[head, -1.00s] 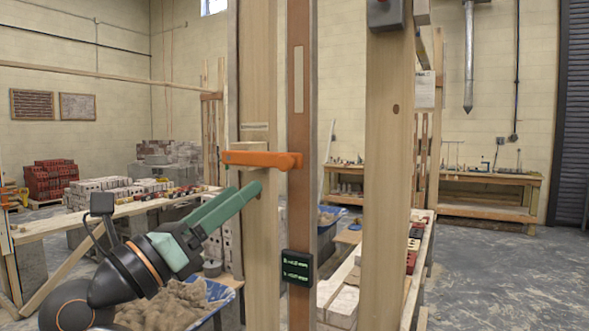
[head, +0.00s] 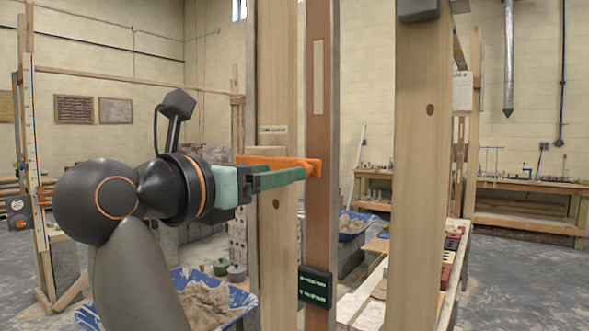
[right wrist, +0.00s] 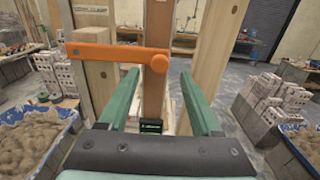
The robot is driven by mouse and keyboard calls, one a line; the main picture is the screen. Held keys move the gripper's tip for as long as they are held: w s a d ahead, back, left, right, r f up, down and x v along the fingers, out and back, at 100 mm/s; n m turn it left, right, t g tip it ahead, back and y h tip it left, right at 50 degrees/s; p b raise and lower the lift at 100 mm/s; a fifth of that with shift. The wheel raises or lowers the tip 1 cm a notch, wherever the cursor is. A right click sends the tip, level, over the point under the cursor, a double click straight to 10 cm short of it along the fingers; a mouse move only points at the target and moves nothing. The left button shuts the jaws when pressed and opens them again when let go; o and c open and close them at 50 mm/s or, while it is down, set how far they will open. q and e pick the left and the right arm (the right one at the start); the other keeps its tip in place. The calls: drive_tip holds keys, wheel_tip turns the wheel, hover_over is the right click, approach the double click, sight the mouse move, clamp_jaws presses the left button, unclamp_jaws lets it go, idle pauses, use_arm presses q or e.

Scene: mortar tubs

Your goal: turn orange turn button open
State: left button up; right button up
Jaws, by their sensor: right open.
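The orange turn button (head: 278,162) is a flat bar lying level across a brown upright strip and the pale post left of it. Its rounded pivot end is at the right, on the strip; it also shows in the right wrist view (right wrist: 112,52). My right gripper (head: 300,174) is at the button, its green fingers just below and in front of it. In the right wrist view the fingers (right wrist: 158,76) are wide apart with nothing between them. The left fingertip is near the bar's lower edge; I cannot tell whether it touches. My left gripper is not in view.
A dark box with green lettering (head: 315,287) is on the brown strip below the button. A wide wooden post (head: 420,190) stands to the right. A blue mortar tub (head: 182,280) sits low at left. Workbenches (head: 530,205) stand far behind.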

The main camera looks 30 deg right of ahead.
drive_tip(key=x, duration=0.5)
drive_tip(key=shift+w+d, duration=0.1)
drive_tip(key=shift+d, duration=0.1)
clamp_jaws()
idle(0.3)
idle(0.9)
